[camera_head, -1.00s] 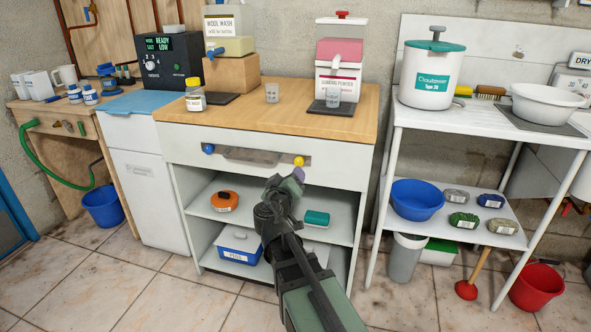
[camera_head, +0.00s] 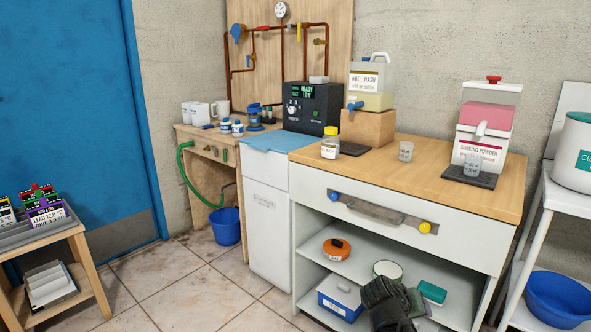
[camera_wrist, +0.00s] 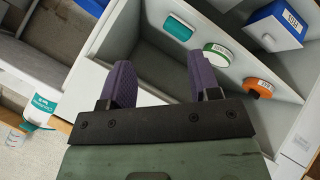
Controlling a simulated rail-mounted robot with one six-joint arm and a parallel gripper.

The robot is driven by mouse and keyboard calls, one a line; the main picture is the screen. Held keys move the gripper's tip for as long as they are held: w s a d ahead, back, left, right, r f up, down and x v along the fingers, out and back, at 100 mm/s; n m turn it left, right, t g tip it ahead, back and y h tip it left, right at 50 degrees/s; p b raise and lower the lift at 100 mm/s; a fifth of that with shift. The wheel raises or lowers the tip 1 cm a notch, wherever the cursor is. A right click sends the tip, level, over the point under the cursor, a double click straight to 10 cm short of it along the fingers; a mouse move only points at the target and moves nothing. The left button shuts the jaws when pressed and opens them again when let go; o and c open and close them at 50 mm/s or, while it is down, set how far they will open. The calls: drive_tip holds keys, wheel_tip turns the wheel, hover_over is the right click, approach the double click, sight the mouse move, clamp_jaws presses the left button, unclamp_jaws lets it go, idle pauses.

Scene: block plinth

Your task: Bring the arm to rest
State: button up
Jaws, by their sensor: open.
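My gripper (camera_wrist: 161,80) shows in the wrist view with its two purple fingers apart and nothing between them. It faces the open shelves of the white cabinet (camera_wrist: 165,62), tilted in that view. In the head view my dark wrist (camera_head: 388,302) is at the bottom, in front of the cabinet's lower shelves.
On the shelves are an orange round container (camera_head: 337,250), a green-rimmed tin (camera_head: 388,270), a teal box (camera_head: 432,292) and a blue bin (camera_head: 340,297). A card rack (camera_head: 42,232) stands left. The tiled floor (camera_head: 200,285) between is clear.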

drive_tip(key=s+a+f+n+g+y+p, duration=0.1)
drive_tip(key=s+a+f+g+y, duration=0.1)
drive_tip(key=s+a+y, duration=0.35)
drive_tip(key=s+a+f+n+g+y+p, duration=0.1)
drive_tip(key=s+a+g+y, duration=0.15)
drive_tip(key=a, duration=0.55)
wheel_tip(320, 180, up, 33)
drive_tip(key=p, duration=3.3)
drive_tip(key=shift+d+f, duration=0.2)
drive_tip(key=shift+d, duration=0.05)
drive_tip(key=shift+s, duration=0.1)
